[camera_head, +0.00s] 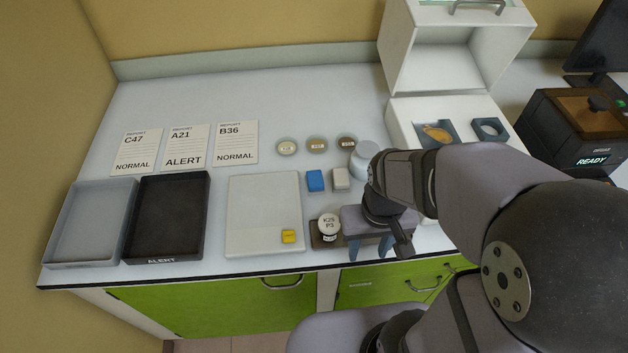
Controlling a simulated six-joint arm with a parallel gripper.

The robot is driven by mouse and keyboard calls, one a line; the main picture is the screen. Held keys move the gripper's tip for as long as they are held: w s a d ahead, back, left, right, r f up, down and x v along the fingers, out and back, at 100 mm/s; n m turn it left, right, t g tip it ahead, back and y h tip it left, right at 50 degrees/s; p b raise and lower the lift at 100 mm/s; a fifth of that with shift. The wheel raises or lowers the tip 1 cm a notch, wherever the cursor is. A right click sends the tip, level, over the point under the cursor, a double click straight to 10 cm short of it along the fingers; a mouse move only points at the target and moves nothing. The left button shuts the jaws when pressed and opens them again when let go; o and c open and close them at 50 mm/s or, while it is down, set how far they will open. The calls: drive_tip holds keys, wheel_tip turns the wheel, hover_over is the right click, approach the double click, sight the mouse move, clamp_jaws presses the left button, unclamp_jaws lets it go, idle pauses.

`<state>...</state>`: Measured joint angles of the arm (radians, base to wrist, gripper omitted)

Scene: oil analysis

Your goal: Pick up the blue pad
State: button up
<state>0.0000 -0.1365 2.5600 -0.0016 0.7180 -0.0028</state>
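The blue pad (315,181) lies on the white worktop, right of a pale square tray and just left of a similar whitish pad (341,179). My gripper (370,248) is below and to the right of the blue pad in the picture, near the worktop's front edge. Its two blue fingers point down and stand apart, with nothing seen between them. My arm comes in from the right and hides part of the worktop there.
A labelled jar (328,226) stands close left of my gripper. A white bottle (363,158) and several small round dishes (317,145) stand behind the pads. A black ALERT tray (168,215) is at left.

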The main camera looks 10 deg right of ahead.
drive_tip(key=shift+r, duration=0.1)
drive_tip(key=w+r+t+p, duration=0.1)
drive_tip(key=w+r+p, duration=0.3)
drive_tip(key=p, duration=0.2)
drive_tip(key=g+p, duration=0.1)
drive_tip(key=p, duration=0.1)
hover_over(315, 178)
drive_tip(key=shift+s+d+r+n, duration=0.3)
drive_tip(key=shift+s+d, duration=0.1)
drive_tip(key=shift+w+a+f, duration=0.15)
drive_tip(key=shift+w+a, duration=0.2)
drive_tip(key=shift+w, duration=0.05)
drive_tip(key=shift+f+p, duration=0.55)
drive_tip(key=shift+f, duration=0.5)
drive_tip(key=shift+s+f+p, duration=0.1)
drive_tip(key=shift+f+p, duration=0.4)
drive_tip(key=shift+p, duration=0.1)
drive_tip(key=shift+f+p, duration=0.9)
drive_tip(key=shift+f, duration=1.2)
